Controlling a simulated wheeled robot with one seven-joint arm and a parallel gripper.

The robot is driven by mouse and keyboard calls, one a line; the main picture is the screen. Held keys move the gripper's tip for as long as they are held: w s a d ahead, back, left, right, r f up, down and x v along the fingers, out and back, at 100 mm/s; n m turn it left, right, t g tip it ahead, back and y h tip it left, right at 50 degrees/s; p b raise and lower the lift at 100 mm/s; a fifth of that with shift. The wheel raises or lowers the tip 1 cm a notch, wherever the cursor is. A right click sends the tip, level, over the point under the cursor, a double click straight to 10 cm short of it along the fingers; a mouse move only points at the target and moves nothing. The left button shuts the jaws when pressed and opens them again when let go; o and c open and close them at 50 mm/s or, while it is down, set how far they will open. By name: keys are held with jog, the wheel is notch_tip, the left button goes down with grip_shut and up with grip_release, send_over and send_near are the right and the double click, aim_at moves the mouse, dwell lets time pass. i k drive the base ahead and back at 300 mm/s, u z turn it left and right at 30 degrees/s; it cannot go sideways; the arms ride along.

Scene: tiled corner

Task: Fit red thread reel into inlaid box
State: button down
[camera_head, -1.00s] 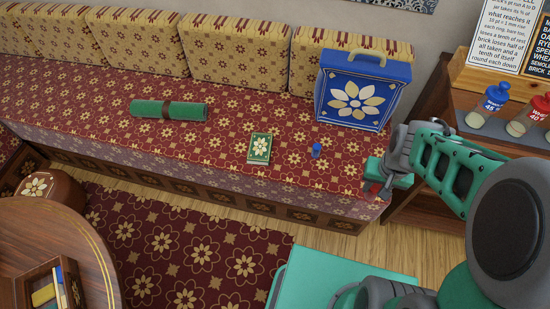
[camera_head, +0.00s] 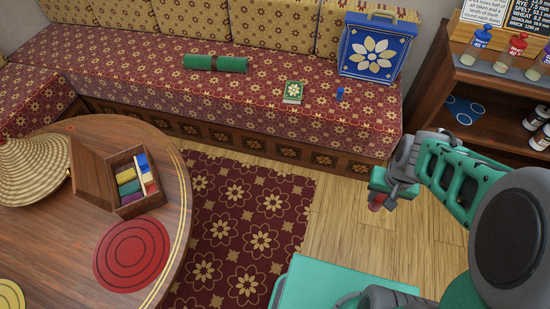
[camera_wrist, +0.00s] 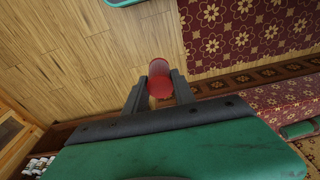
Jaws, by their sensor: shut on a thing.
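My gripper (camera_head: 385,197) is at the right in the head view, in the air over the wooden floor. It is shut on the red thread reel (camera_head: 375,206), which shows only in small part there. In the wrist view the reel (camera_wrist: 159,77) sits between the two dark fingers of my gripper (camera_wrist: 158,90). The inlaid box (camera_head: 130,197) stands open on the round wooden table at the left, far from my gripper. Its lid (camera_head: 88,177) is swung to the left. Yellow, blue and red pieces lie in its compartments.
The round table (camera_head: 60,240) also bears a woven cone (camera_head: 32,165), a red round mat (camera_head: 132,255) and a yellow one (camera_head: 8,297). The bench (camera_head: 130,75) holds a green roll, a book, a blue reel and a blue case.

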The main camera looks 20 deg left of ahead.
aim_at(136, 189)
jog(key=u, duration=2.75)
jog(key=i, duration=1)
jog(key=u, duration=0.05)
